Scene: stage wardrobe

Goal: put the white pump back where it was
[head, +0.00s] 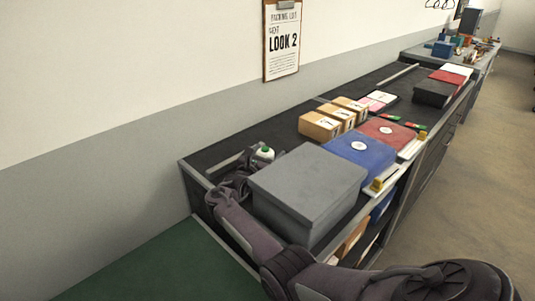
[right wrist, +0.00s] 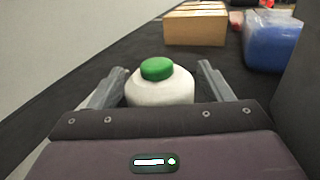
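I cannot make out a shoe or other thing that is surely the white pump. A white bottle with a green cap (head: 264,153) stands upright on the dark counter, behind the grey box; it also shows in the right wrist view (right wrist: 160,88). My right gripper (right wrist: 160,78) is low over the counter, its two fingers spread on either side of the bottle. Gaps show between the fingers and the bottle. In the head view my right arm reaches around the grey box's left side and partly hides the gripper. My left gripper is in neither view.
A large closed grey box (head: 308,182) stands close beside my right arm. Blue (head: 359,149) and red (head: 384,131) boxes and cardboard boxes (head: 320,125) stand farther along the counter (head: 285,134). A wall runs behind; a "LOOK 2" packing list (head: 283,40) hangs there.

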